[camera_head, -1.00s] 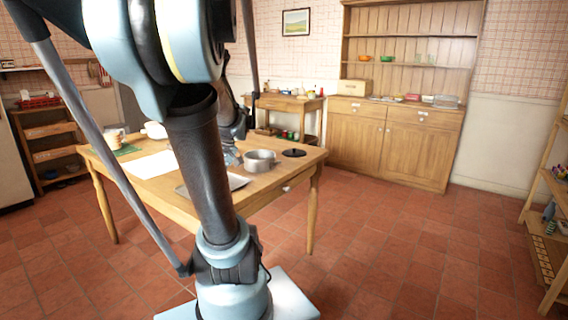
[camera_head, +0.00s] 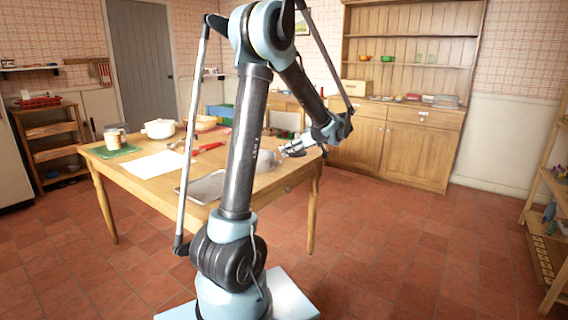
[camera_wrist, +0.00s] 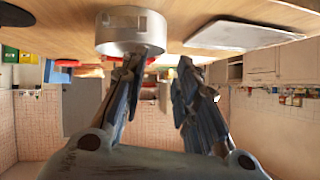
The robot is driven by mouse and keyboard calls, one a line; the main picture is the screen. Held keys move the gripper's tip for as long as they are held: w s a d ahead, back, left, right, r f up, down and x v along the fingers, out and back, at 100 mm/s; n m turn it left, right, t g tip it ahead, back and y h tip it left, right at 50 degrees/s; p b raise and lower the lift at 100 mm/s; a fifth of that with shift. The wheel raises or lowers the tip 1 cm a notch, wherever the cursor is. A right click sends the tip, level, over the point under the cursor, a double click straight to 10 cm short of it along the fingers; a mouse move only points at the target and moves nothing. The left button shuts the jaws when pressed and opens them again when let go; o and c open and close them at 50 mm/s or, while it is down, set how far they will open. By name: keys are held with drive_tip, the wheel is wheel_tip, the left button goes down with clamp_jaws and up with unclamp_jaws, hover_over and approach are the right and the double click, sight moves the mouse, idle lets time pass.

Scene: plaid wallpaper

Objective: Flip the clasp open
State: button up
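I cannot make out a clasp in either view. My gripper (camera_head: 292,150) is over the right end of the wooden table, close to a metal pot (camera_head: 265,161). In the wrist view, which looks upside down, its two fingers (camera_wrist: 161,62) are apart with nothing between them. The left finger overlaps the rim area of the metal pot (camera_wrist: 118,42); I cannot tell if it touches. A lidded jar or canister (camera_head: 113,139) stands on a green mat (camera_head: 108,153) at the table's left end, far from my gripper. A pale box (camera_head: 355,87) sits on the dresser.
The table (camera_head: 135,174) also holds a white sheet (camera_head: 157,166), a metal tray (camera_head: 203,188), a white pot (camera_head: 158,128) and a red-handled utensil (camera_head: 209,147). The dresser (camera_head: 405,145) stands behind at right. The tiled floor right of the table is clear.

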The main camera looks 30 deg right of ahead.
drive_tip(key=s+d+f+n+t, duration=0.15)
drive_tip(key=s+d, duration=0.35)
drive_tip(key=d, duration=0.6)
approach(277, 163)
drive_tip(key=shift+m+t+h, duration=0.25)
drive_tip(key=shift+t+h, duration=0.15)
drive_tip(key=shift+t, duration=0.05)
drive_tip(key=x, duration=0.4)
drive_tip(key=d+x, duration=0.1)
drive_tip(key=x, duration=0.1)
drive_tip(key=shift+w+a+f, duration=0.1)
drive_tip(key=shift+w+f, duration=0.05)
drive_tip(key=shift+w, duration=0.25)
clamp_jaws()
